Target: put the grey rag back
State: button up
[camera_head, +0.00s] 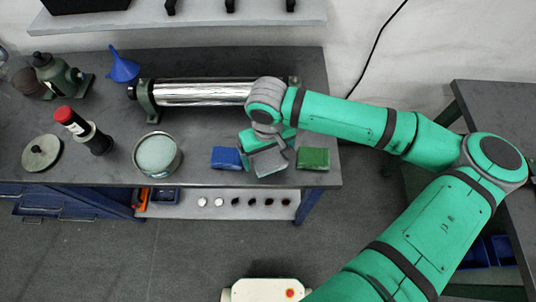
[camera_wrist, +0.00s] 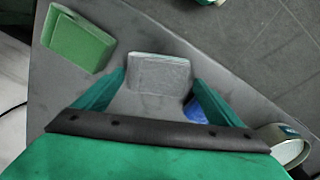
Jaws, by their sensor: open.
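The grey rag (camera_head: 269,162) is a folded block on the dark workbench, near its front edge. In the wrist view the rag (camera_wrist: 160,74) shows ahead, between the tips of my two green fingers. My gripper (camera_head: 266,148) is over the rag from above and behind it, with the jaws open; in the wrist view, too, my gripper (camera_wrist: 159,80) is open. I cannot tell whether either finger touches the rag. A blue folded rag (camera_head: 226,158) lies just left of it, and a green one (camera_head: 313,158) lies just right.
A lower shelf (camera_head: 180,209) carries small round pieces. The bench's front edge is close to the rags.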

aim_at(268, 158)
notch_tip(268, 158, up, 12)
jog(key=shift+r, duration=0.2)
dwell(0.4)
dwell(0.5)
